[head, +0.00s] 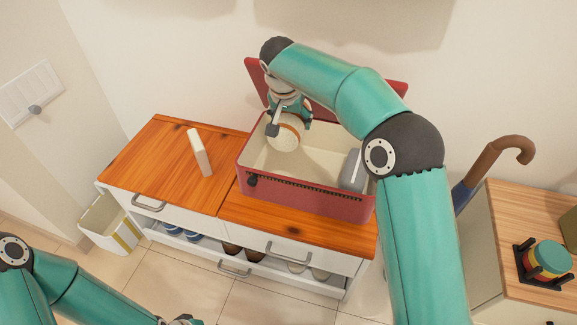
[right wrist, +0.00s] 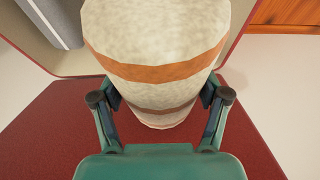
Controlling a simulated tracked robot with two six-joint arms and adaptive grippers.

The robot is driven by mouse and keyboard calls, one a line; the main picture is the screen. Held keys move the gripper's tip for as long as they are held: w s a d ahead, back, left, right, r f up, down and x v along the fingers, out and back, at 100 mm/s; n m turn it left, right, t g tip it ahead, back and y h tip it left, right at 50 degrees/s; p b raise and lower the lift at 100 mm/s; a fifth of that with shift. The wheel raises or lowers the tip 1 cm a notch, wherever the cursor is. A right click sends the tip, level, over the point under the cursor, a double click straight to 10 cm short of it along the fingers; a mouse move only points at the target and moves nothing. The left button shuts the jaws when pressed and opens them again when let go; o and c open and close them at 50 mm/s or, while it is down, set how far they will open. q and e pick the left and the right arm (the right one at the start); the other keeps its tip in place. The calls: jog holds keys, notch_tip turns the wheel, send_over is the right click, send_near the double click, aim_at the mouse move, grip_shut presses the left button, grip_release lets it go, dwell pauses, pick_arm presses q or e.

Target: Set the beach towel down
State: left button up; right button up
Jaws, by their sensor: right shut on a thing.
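The beach towel (head: 284,136) is a cream roll with an orange-brown stripe. In the head view it is over the back left part of an open red suitcase (head: 300,196) with a cream lining. My right gripper (head: 288,124) is shut on the towel, one finger on each side. The right wrist view shows the towel (right wrist: 158,45) between the fingers of that gripper (right wrist: 160,98). I cannot tell whether the towel touches the suitcase floor. My left gripper (head: 180,320) only just shows at the bottom edge, and its jaws are cut off.
A grey item (head: 352,170) is at the suitcase's right end. The suitcase stands on a wooden-topped cabinet (head: 150,165), with a white block (head: 200,152) to its left. An umbrella (head: 490,172) and a side table (head: 530,200) with a stacking toy (head: 548,260) are at right.

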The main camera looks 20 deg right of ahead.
aim_at(286, 150)
notch_tip(286, 150, down, 18)
jog(key=b, duration=0.6)
jog(key=shift+s+a+r, duration=0.1)
jog(key=shift+r, duration=0.15)
jog(key=o, duration=1.8)
jog(key=shift+c, duration=0.2)
jog(key=shift+r, duration=0.1)
jog(key=p+v, duration=0.3)
jog(key=v, duration=0.9)
